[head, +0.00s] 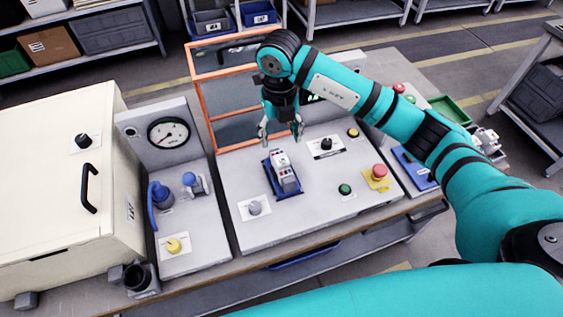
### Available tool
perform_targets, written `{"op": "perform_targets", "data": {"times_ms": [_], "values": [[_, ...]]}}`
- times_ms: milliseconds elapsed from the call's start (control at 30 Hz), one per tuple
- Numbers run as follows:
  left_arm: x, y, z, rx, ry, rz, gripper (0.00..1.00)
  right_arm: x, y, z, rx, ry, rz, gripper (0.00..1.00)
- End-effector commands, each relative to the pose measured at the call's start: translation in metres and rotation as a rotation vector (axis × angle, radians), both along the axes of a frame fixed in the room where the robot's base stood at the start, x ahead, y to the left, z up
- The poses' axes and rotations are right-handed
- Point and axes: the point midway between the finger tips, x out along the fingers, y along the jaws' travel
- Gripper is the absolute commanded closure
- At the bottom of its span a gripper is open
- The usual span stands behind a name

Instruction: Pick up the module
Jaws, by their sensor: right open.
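The module (280,166) is a small light grey block with dark and red details on its top. It sits tilted in a blue holder (291,193) on the grey panel in the middle of the bench. My right gripper (282,136) hangs just behind and above the module, pointing down. Its two fingers are spread apart and nothing shows between them. It looks apart from the module, though the exact height gap is hard to judge. My left gripper is not in the picture.
Around the holder stand a grey knob (255,207), a green button (345,189), a red emergency button (379,171) and a black knob (327,144). An orange-framed screen (203,88) rises behind. A cream cabinet (50,190) and a gauge panel (168,133) stand at left.

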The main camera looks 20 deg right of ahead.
Motion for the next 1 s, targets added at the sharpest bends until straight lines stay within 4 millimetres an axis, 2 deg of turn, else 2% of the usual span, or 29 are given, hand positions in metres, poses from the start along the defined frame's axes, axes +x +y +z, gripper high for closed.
{"op": "perform_targets", "data": {"times_ms": [33,233,433,533,667,800,1000], "values": [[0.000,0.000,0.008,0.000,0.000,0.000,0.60,-0.002,0.000,-0.009,-0.001,0.006,0.000,0.38],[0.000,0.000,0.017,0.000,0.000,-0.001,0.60,-0.001,0.001,-0.045,0.002,0.004,0.002,0.38],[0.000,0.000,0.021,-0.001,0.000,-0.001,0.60,-0.001,0.001,-0.059,0.002,0.001,0.002,0.38],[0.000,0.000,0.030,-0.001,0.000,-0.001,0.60,-0.001,-0.001,-0.068,0.002,0.004,0.002,0.38],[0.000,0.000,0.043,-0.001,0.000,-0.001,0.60,-0.002,-0.002,-0.088,0.003,0.006,0.002,0.38],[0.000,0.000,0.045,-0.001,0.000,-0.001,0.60,-0.001,-0.002,-0.105,0.003,0.002,0.002,0.38],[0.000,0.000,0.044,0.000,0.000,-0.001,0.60,0.000,-0.002,-0.110,0.003,-0.001,0.003,0.38]]}}
